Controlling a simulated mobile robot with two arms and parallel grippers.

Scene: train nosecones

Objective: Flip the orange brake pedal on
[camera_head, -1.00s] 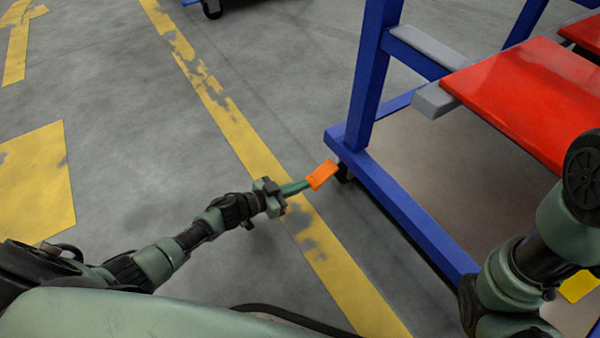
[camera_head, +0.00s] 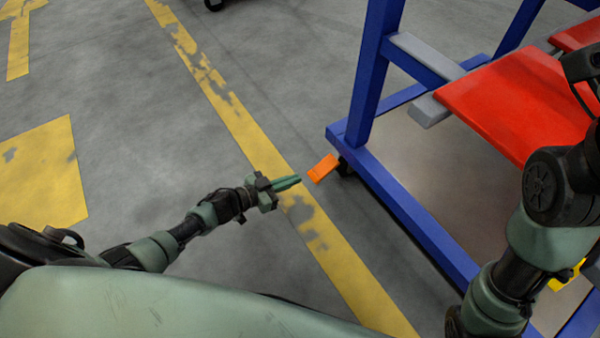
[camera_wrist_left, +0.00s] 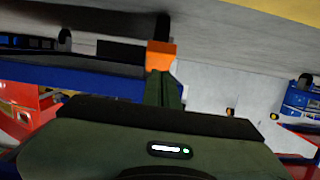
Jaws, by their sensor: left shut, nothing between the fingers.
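The orange brake pedal (camera_head: 323,168) sits at a black caster wheel under the near left corner of a blue frame. In the left wrist view the pedal (camera_wrist_left: 160,56) shows straight beyond the tips of the shut fingers (camera_wrist_left: 160,78). My right arm shows at the right edge of the head view, but its gripper is not seen.
The blue frame (camera_head: 405,212) carries red panels (camera_head: 515,100) and grey bars (camera_head: 425,52) on the right. A worn yellow line (camera_head: 240,125) crosses the grey floor under my left gripper. The floor to the left is clear.

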